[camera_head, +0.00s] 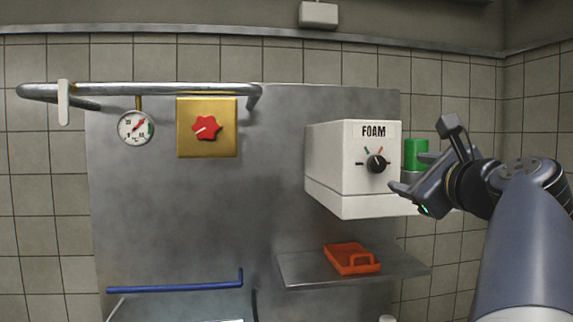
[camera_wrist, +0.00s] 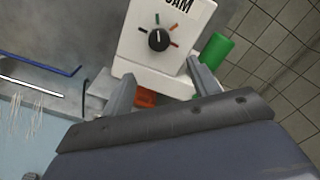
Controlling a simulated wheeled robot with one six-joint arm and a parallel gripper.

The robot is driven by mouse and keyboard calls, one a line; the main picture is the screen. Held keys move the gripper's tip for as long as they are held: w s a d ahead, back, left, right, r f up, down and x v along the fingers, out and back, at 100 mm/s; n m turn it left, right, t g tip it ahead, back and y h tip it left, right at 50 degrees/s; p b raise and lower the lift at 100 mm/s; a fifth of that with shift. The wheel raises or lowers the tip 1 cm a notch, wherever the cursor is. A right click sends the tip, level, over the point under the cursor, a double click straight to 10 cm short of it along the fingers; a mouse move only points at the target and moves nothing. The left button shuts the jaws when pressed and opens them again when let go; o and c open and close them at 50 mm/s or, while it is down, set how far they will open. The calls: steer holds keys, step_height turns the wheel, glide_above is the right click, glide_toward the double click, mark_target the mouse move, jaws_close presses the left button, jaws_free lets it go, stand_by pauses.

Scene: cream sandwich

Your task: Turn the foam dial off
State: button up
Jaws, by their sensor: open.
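The white foam box (camera_head: 340,160) is mounted on the steel wall panel, with "FOAM" printed on its front. Its black foam dial (camera_head: 377,163) sits on that front with coloured marks around it, red and green among them. The dial also shows in the wrist view (camera_wrist: 158,40), its white pointer line roughly upright in that tilted view. My gripper (camera_head: 418,174) is to the right of the dial, in front of the box's right side. In the wrist view its two fingers (camera_wrist: 163,90) are spread apart and empty, with the dial beyond their tips and not touched.
A green cylinder (camera_head: 416,152) stands just right of the foam box, close to my gripper. An orange-red object (camera_head: 352,258) lies on the shelf (camera_head: 305,270) below. A red knob (camera_head: 206,128) on a gold plate and a gauge (camera_head: 136,127) are to the left.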

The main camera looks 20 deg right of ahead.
mark_target(380, 165)
steer(key=p+x, duration=0.3)
steer(key=x, duration=0.8)
steer(key=shift+a+r, duration=0.1)
steer(key=c, duration=1)
steer(key=shift+s+n, duration=0.1)
steer(key=shift+n, duration=0.3)
steer(key=n+b, duration=0.3)
steer(key=n, duration=0.1)
steer(key=shift+n, duration=0.3)
steer(key=n+b, duration=0.2)
steer(key=n, duration=0.4)
steer(key=shift+r+b, duration=0.1)
steer(key=shift+b, duration=0.25)
steer(key=shift+n, duration=0.4)
